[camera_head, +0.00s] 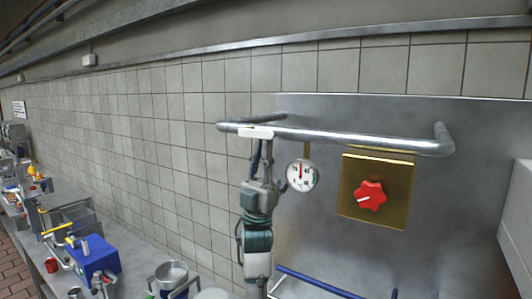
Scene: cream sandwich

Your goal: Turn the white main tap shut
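The white main tap (256,132) shows as a short, flat white handle lying roughly level along the left part of a grey metal pipe (350,138). My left gripper (262,146) comes up from below, its two dark fingers pointing upward. Its fingertips are at the underside of the white handle and look in touch with it or very close. A narrow gap shows between the fingers; whether they grip the handle is unclear. The upper fingertips are partly hidden by the handle. My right gripper is not in view.
A round white gauge (302,175) hangs just right of my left gripper. A brass plate (400,208) with a red star knob (370,195) is further right. A blue rail (318,283) is below. A counter with a blue box (93,257) and a metal pot (172,274) is lower left.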

